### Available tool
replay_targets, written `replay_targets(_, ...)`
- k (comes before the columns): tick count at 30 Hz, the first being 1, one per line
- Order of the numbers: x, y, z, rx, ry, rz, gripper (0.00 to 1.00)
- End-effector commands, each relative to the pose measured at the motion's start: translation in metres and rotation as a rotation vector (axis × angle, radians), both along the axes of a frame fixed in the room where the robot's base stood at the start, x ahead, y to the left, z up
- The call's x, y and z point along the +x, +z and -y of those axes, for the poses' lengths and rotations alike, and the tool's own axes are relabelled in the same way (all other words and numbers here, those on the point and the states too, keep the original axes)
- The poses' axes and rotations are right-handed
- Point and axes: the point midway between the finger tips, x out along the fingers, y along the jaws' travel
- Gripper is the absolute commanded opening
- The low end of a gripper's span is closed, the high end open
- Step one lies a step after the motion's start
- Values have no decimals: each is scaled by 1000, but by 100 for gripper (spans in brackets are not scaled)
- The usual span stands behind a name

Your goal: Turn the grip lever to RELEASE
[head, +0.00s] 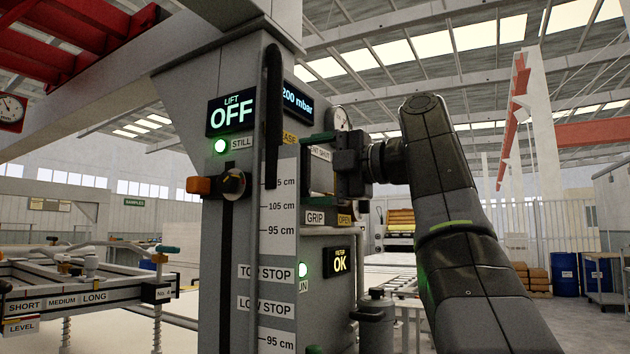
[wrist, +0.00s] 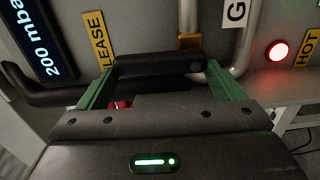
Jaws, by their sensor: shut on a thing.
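The grip lever (wrist: 155,66) shows in the wrist view as a dark bar between the two green fingers of my gripper (wrist: 160,80). The fingers are shut on it, one at each end of the visible bar. In the head view my gripper (head: 321,166) is at the right part of the grey column's face, and it hides most of the lever. A yellow RELEASE label (wrist: 98,38), cut to "LEASE", is up and left of the bar in the wrist view.
A tall black bar (head: 272,110) stands in front of the column, left of my gripper. An orange-knobbed lever (head: 215,185) is further left. The LIFT display (head: 231,112) reads OFF. Pipes (wrist: 248,40) and a lit red lamp (wrist: 278,51) are close by in the wrist view.

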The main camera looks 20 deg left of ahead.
Motion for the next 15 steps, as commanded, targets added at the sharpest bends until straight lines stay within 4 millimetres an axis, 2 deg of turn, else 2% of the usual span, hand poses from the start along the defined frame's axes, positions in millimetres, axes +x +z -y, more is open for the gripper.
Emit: replay_targets(15, -1, -2, 0, -7, 1, 36, 48)
